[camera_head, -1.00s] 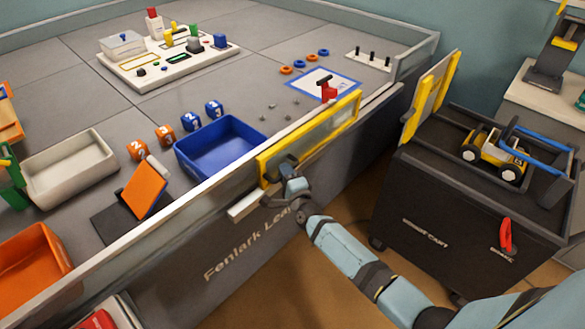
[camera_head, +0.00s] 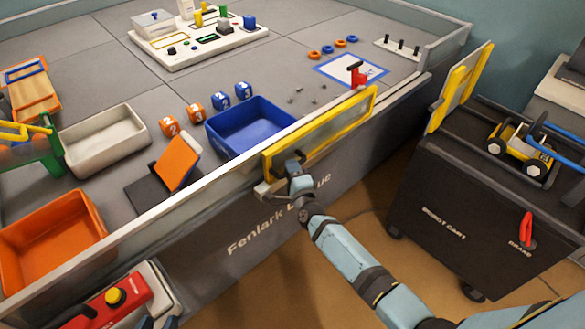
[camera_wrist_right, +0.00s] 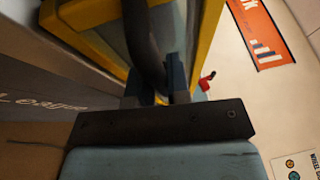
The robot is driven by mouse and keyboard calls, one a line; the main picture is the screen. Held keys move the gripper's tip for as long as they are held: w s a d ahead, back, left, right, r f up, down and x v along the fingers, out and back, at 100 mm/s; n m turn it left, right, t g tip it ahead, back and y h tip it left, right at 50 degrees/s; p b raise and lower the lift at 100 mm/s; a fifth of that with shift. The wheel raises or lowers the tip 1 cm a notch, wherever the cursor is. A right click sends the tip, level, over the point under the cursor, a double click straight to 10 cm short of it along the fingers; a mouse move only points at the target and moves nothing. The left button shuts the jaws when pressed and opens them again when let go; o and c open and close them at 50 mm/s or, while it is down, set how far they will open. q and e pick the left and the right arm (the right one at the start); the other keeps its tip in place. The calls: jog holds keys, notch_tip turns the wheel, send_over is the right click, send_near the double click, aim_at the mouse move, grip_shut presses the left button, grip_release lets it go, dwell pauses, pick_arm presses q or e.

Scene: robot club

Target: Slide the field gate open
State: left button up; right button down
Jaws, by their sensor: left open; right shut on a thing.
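The field gate is a clear panel in a yellow frame (camera_head: 330,126), set along the front wall of the grey field in the head view. My right gripper (camera_head: 291,170) is at the gate's near-left end, shut on its dark handle. In the right wrist view, the fingers (camera_wrist_right: 160,85) close around the dark handle bar (camera_wrist_right: 143,45), with the yellow frame (camera_wrist_right: 203,50) beside it. The fingers partly hide the grip. My left gripper (camera_head: 158,316) shows only in part at the bottom edge of the head view, apart from the gate, and is open.
The front wall (camera_head: 150,235) runs on to the left of the gate. A blue bin (camera_head: 250,125) stands inside, behind the gate. A black cart (camera_head: 470,215) stands at right, with floor between. A red box with a yellow button (camera_head: 115,297) is at lower left.

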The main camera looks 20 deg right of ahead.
jog(key=c, duration=1.1)
grip_release()
jog(key=shift+s+a, duration=0.1)
jog(key=shift+a, duration=0.3)
pick_arm(q)
jog(key=shift+a+r, duration=0.1)
jog(key=shift+r, duration=0.1)
pick_arm(e)
jog(key=shift+d, duration=0.1)
jog(key=shift+s, duration=0.25)
pick_arm(q)
jog(key=p, duration=0.2)
jog(key=shift+s+a+p, duration=0.15)
jog(key=shift+a+p, duration=0.1)
jog(key=shift+p, duration=0.15)
pick_arm(e)
jog(key=s+f, duration=0.1)
jog(key=s, duration=1)
jog(key=shift+s+f, duration=0.2)
pick_arm(q)
jog(key=shift+r, duration=0.1)
